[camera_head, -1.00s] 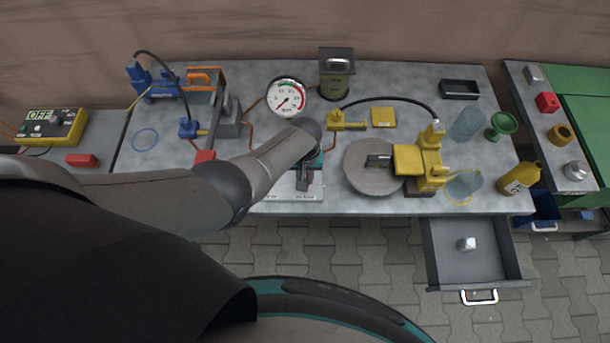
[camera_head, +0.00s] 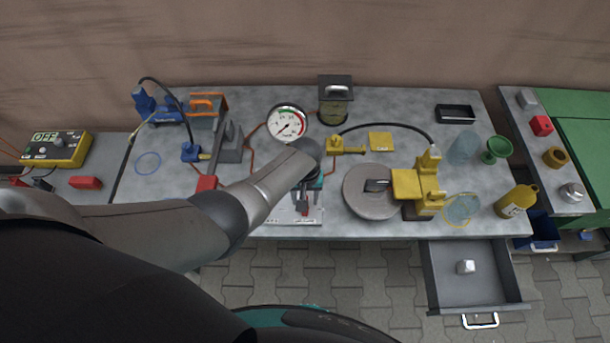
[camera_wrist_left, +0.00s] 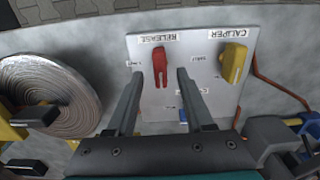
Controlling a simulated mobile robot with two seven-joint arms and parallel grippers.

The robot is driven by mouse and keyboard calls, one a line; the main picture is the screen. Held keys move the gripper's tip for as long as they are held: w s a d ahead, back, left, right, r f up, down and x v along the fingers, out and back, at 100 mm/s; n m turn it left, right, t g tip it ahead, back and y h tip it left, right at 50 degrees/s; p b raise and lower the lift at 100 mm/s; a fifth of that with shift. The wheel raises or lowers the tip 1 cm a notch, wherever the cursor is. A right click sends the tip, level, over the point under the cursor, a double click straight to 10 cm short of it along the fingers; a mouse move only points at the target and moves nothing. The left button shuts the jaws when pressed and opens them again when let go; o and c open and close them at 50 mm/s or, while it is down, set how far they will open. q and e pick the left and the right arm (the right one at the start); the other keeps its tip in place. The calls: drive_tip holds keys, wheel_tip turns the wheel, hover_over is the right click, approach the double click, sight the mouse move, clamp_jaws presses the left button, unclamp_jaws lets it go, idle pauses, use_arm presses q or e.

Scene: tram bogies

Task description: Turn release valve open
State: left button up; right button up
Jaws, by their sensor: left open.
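The red release valve handle (camera_wrist_left: 160,68) stands on a white panel (camera_wrist_left: 205,45) under the label RELEASE in the left wrist view. A yellow handle (camera_wrist_left: 232,62) under the label CALIPER is on the same panel, to the right. My left gripper (camera_wrist_left: 158,80) is open, with its two fingers on either side of the red handle and visible gaps to it. In the head view my left gripper (camera_head: 305,190) points down at the panel (camera_head: 285,216) at the bench's front edge, and my arm hides much of it. My right gripper is not in view.
A round disc (camera_head: 368,192) and a yellow caliper unit (camera_head: 428,185) stand to the right. A pressure gauge (camera_head: 287,122) is behind my arm. A drawer (camera_head: 440,285) hangs open at the front right. A red lever (camera_head: 206,184) is to the left.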

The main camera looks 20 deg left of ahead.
use_arm(q)
wheel_tip(320, 180, up, 13)
drive_tip(key=p, duration=0.4)
drive_tip(key=shift+f, duration=0.15)
drive_tip(key=shift+s, duration=0.15)
idle(0.3)
